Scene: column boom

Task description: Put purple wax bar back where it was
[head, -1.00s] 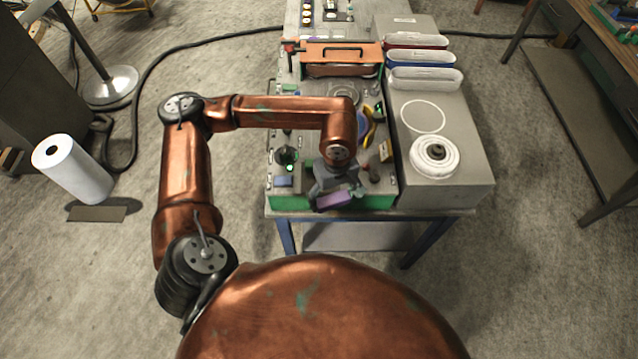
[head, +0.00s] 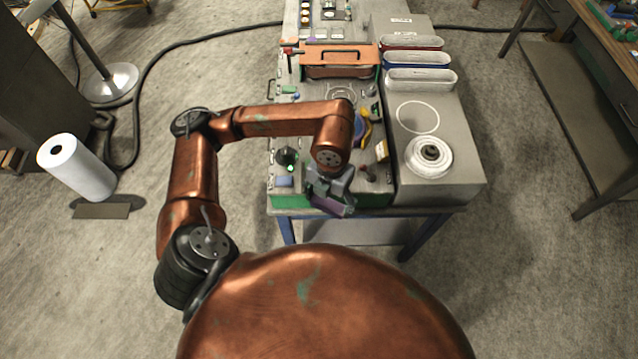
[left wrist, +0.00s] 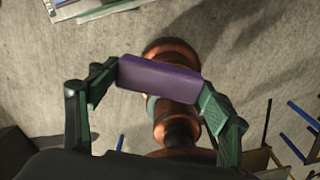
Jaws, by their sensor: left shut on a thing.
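The purple wax bar (left wrist: 158,78) is clamped between the two fingertips of my left gripper (left wrist: 160,88) in the left wrist view. In the head view the bar (head: 328,206) shows just below my left gripper (head: 330,190), tilted, at the near edge of the workbench (head: 350,199). The gripper hides part of the bench top behind it. I cannot tell from the head view how high the bar is above the bench. My right gripper does not show.
A grey box with a white round piece (head: 428,156) stands on the right of the bench. An orange-lidded case (head: 340,55) is farther back.

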